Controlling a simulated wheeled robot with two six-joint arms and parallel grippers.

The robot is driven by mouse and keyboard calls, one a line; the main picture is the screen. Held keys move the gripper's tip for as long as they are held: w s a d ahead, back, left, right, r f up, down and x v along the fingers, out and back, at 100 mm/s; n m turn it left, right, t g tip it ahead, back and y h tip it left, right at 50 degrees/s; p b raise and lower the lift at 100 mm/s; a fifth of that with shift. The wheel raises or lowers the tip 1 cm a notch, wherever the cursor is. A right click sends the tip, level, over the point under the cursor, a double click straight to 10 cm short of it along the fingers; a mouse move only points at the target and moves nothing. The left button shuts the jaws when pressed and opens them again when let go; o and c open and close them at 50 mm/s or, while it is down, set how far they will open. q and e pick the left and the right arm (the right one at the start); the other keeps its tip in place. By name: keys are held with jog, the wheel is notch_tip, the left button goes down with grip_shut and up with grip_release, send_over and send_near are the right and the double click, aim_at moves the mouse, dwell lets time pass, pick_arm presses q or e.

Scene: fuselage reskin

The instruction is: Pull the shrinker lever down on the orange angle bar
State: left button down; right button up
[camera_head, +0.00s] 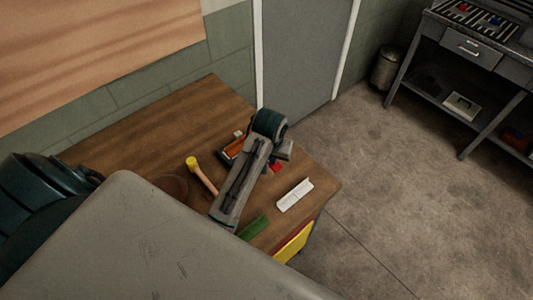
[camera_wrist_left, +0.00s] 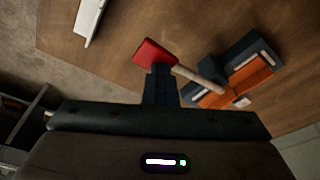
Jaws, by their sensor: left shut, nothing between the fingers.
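The shrinker (camera_wrist_left: 238,68) is a dark teal block tool on the wooden table, with the orange angle bar (camera_wrist_left: 250,76) in it. The orange bar also shows in the head view (camera_head: 235,147), partly hidden by my left arm. A pale lever shaft (camera_wrist_left: 198,78) runs from the shrinker to a red end (camera_wrist_left: 153,53). A bit of red (camera_head: 276,167) shows beside my wrist in the head view. My left gripper (camera_wrist_left: 160,70) is shut and empty, its fingertips by the red end; I cannot tell whether they touch. My right gripper is not in view.
A yellow-headed mallet (camera_head: 193,163) lies left of my arm. A white angle piece (camera_head: 295,195) and a green bar (camera_head: 253,227) lie near the table's right edge. A grey workbench (camera_head: 470,70) and a bin (camera_head: 388,67) stand beyond open floor.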

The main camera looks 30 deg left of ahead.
pick_arm(q)
jog(key=shift+s+b+x, duration=0.15)
jog(key=shift+x, duration=0.55)
jog(key=shift+s+b+x, duration=0.15)
jog(key=shift+x, duration=0.55)
